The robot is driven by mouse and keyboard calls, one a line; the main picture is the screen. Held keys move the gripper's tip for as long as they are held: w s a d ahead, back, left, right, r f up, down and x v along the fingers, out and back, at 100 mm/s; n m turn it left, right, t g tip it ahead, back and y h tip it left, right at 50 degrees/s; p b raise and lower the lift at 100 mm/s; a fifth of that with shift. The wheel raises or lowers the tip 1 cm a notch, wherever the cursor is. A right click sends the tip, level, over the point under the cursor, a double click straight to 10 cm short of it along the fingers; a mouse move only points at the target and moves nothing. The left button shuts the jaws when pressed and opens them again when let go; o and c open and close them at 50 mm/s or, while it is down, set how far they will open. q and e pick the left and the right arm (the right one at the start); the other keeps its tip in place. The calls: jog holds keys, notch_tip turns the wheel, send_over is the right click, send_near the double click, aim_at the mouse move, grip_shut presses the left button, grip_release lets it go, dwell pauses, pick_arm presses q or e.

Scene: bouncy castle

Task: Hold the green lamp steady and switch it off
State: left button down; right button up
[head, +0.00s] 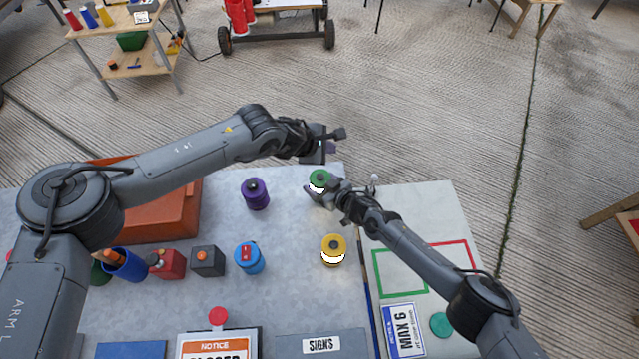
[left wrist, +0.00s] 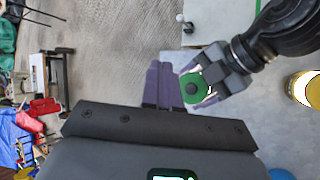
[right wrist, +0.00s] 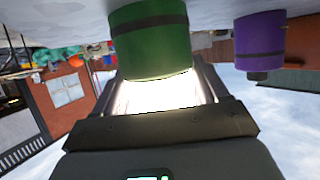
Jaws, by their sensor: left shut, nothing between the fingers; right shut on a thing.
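The green lamp (head: 320,178) stands near the far edge of the grey table (head: 290,290). Its pale band glows white, and a dark round button shows on its green top in the left wrist view (left wrist: 194,87). My right gripper (head: 319,190) is shut around the lamp's glowing band; the right wrist view shows the bright band (right wrist: 160,95) between its fingers. My left gripper (head: 331,148) is shut and empty, above and just beyond the lamp. Its purple fingers (left wrist: 165,84) appear beside the green top in the left wrist view, apparently not touching it.
An unlit purple lamp (head: 255,194) stands left of the green one, and a lit yellow lamp (head: 333,249) nearer. A blue lamp (head: 249,258), a dark box (head: 208,261) and a signs box (head: 322,343) also occupy the table. A pale board (head: 410,205) adjoins at right.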

aim_at(318, 179)
jog(key=shift+a, duration=0.1)
pick_arm(q)
jog(key=shift+n+h, duration=0.5)
jog(key=shift+n, duration=0.2)
jog(key=shift+s+a+f, duration=0.1)
jog(key=shift+a+f, duration=0.35)
jog(key=shift+f, duration=1.1)
jog(key=shift+s+a+f, duration=0.1)
jog(key=shift+a+f, duration=0.35)
jog(key=shift+f, duration=1.1)
jog(key=shift+s+a+f, duration=0.1)
jog(key=shift+a+f, duration=0.35)
jog(key=shift+f, duration=1.1)
jog(key=shift+f, duration=0.2)
jog(key=shift+f, duration=0.3)
jog(key=shift+r, duration=0.5)
